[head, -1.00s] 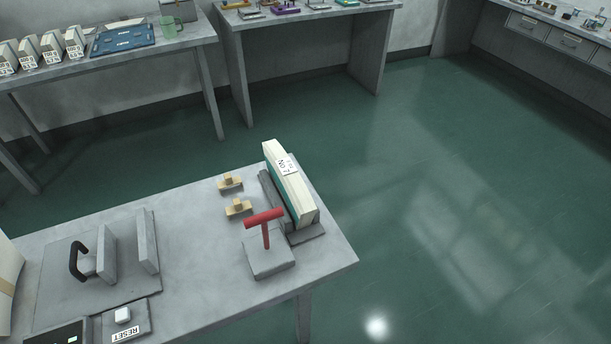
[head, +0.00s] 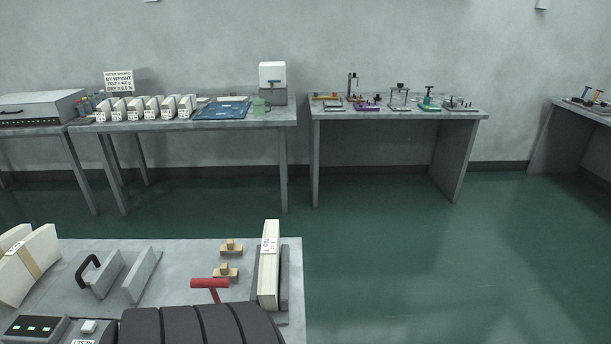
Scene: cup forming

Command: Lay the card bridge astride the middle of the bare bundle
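A pale bundle (head: 269,277) with a "No 7" label stands upright in a grey holder (head: 284,283) at the near table's right end. No band shows around it. Two small tan pieces with raised knobs, perhaps the card bridges, sit left of it: one farther (head: 231,248), one nearer (head: 226,272). Another pale bundle (head: 40,250) at the left edge has a tan strip across its middle and leans; it is partly cut off. Neither of my grippers is in view.
A red T-handle (head: 210,284) stands left of the holder. A press with a black handle (head: 88,266) and upright grey plates (head: 141,275) lies left. The near table (head: 185,258) has clear room between. Benches with tools stand along the back wall.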

